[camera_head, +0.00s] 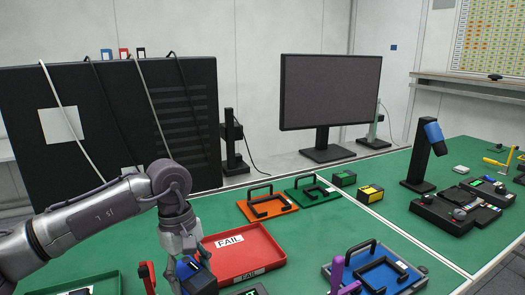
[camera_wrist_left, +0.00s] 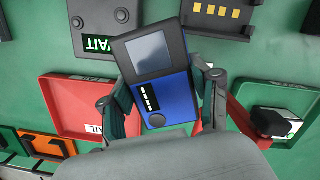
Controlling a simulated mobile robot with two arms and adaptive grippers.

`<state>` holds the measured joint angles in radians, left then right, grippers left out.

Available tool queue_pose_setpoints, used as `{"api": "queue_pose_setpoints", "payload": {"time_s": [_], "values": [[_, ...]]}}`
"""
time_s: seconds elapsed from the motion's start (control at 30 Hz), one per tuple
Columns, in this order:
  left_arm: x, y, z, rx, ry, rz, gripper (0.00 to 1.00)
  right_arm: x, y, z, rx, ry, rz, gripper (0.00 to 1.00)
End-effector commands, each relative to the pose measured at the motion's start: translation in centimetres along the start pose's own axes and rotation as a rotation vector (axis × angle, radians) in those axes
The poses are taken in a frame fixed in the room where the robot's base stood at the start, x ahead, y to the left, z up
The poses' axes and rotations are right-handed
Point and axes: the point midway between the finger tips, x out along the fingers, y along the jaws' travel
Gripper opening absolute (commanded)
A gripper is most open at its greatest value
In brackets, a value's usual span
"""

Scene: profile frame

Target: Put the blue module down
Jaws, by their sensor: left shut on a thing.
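The blue module (camera_wrist_left: 176,100) is a blue block with a dark top end, a grey screen and a round button. In the left wrist view it sits between the fingers of my left gripper (camera_wrist_left: 162,98), which is shut on it. In the head view the gripper (camera_head: 186,270) points down at the bottom edge, beside the red FAIL tray (camera_head: 268,252), with the module (camera_head: 202,282) partly hidden by the fingers. I cannot tell its height above the green table. My right gripper is not in view.
A green tray (camera_head: 105,285) lies at the lower left. Orange (camera_head: 283,208), green (camera_head: 326,195) and blue (camera_head: 408,276) frames with black handles lie around. A monitor (camera_head: 330,92) stands behind. Bare table lies right of the FAIL tray.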

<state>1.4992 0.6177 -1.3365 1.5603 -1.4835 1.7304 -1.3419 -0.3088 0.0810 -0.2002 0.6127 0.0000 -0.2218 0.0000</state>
Motion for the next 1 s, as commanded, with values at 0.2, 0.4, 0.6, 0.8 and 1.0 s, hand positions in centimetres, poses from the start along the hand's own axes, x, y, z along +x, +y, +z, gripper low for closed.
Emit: {"api": "queue_pose_setpoints", "payload": {"time_s": [0.2, 0.4, 0.6, 0.8, 1.0], "values": [[0.8, -0.2, 2.2, 0.15, 0.0, -0.023, 0.13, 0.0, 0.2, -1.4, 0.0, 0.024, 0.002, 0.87], [2.2, -1.6, 4.9, 0.399, -0.001, -0.061, 0.13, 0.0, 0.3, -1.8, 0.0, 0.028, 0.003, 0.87], [3.6, -3.5, 7.8, 0.696, -0.001, -0.106, 0.13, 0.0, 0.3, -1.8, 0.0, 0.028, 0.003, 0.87], [4.6, -5.2, 9.9, 0.921, 0.001, -0.138, 0.13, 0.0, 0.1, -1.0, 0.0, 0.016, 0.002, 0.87], [5.3, -6.6, 11.4, 1.09, 0.0, -0.165, 0.13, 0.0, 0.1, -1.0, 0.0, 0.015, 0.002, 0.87]]}}
